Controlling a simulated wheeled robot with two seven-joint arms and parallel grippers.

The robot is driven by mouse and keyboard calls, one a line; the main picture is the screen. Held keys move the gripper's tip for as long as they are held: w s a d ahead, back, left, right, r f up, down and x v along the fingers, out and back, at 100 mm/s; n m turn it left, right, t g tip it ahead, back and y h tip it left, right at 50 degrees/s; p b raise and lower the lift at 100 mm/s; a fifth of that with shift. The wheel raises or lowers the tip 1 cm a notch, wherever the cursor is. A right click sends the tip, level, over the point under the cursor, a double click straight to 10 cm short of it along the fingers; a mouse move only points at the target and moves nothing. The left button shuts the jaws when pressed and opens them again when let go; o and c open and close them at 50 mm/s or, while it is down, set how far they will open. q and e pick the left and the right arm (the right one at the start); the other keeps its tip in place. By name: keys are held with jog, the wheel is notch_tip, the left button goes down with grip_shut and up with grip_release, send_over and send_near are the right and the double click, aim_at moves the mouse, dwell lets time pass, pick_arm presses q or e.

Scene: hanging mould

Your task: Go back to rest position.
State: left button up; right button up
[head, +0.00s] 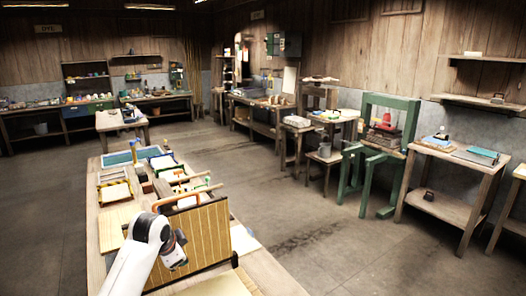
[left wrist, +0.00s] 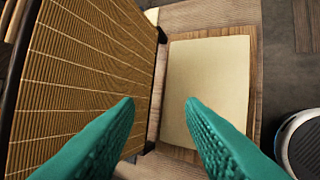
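The mould (head: 207,240), a ribbed yellow-brown screen in a dark frame, stands upright at the near end of the long table (head: 262,268). In the left wrist view the mould (left wrist: 85,65) fills the left side. My left gripper (left wrist: 160,102) has its two teal fingers spread apart with nothing between them. It is beside the mould's face, and the left fingertip overlaps the screen in that view; I cannot tell whether they touch. In the head view my white left arm partly covers the mould's left side. My right gripper is not in view.
A cream sheet (left wrist: 208,85) lies flat on a wooden board below the left gripper. Trays, frames and a blue-green vat (head: 130,157) crowd the table beyond the mould. A green press (head: 385,140) and side tables line the right wall. Open floor (head: 330,235) lies right of the table.

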pick_arm(q)
jog(key=s+d+f+n+g, duration=0.1)
jog(key=s+d+f+n, duration=0.1)
jog(key=s+f, duration=0.6)
jog(key=s+d+f+n+g, duration=0.1)
jog(key=s+f, duration=0.4)
jog(key=s, duration=0.5)
jog(key=s+f+n+g, duration=0.1)
jog(key=s+n, duration=0.5)
jog(key=s, duration=1.7)
notch_tip(320, 180, down, 27)
jog(key=g+b, duration=0.1)
jog(key=b, duration=0.1)
jog(key=s+a+f+g+b, duration=0.1)
jog(key=s+a+f, duration=0.1)
jog(key=s+f, duration=1.5)
notch_tip(320, 180, down, 2)
jog(key=shift+s+a+f+m+g+b, duration=0.1)
jog(key=shift+s+a+m+g+b, duration=0.2)
jog(key=shift+s+a+b, duration=0.1)
